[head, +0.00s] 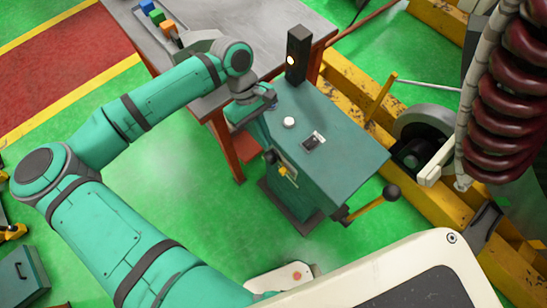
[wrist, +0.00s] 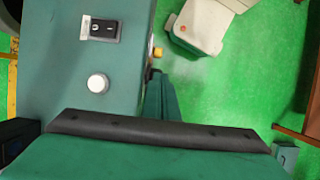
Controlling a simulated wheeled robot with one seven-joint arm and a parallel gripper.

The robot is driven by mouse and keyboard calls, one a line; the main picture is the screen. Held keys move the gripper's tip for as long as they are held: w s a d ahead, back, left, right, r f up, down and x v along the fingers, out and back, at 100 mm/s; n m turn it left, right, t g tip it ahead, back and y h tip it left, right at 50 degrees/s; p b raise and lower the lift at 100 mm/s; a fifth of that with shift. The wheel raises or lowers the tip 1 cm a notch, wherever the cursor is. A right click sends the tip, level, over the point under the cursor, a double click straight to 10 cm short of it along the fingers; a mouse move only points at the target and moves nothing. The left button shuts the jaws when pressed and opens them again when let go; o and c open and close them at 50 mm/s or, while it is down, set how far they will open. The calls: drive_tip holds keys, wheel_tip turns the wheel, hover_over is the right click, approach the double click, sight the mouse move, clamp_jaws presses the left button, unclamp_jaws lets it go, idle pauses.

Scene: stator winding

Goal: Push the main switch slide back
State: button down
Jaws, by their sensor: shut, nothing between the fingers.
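The main switch slide, a small black switch in a pale frame, sits on the sloping top of the teal console (head: 345,160). I see the switch (head: 313,141) in the head view and, larger, the same switch (wrist: 103,29) at the upper left of the wrist view. My gripper (head: 258,110) is shut and empty near the console's far left corner, apart from the switch. In the wrist view its closed fingers (wrist: 156,88) lie by the console's side edge. Exact finger height above the console cannot be told.
A round white button (head: 289,123) lies between my gripper and the switch. A black post with a lit lamp (head: 297,55) stands behind. A yellow knob (head: 284,171) and a black-ball lever (head: 392,192) project from the console. A grey table (head: 270,30) adjoins it.

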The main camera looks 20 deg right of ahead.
sight(273, 160)
drive_tip(key=shift+d, duration=0.15)
drive_tip(key=x, duration=1)
drive_tip(key=shift+w, duration=0.1)
idle(0.3)
drive_tip(key=shift+a, duration=0.25)
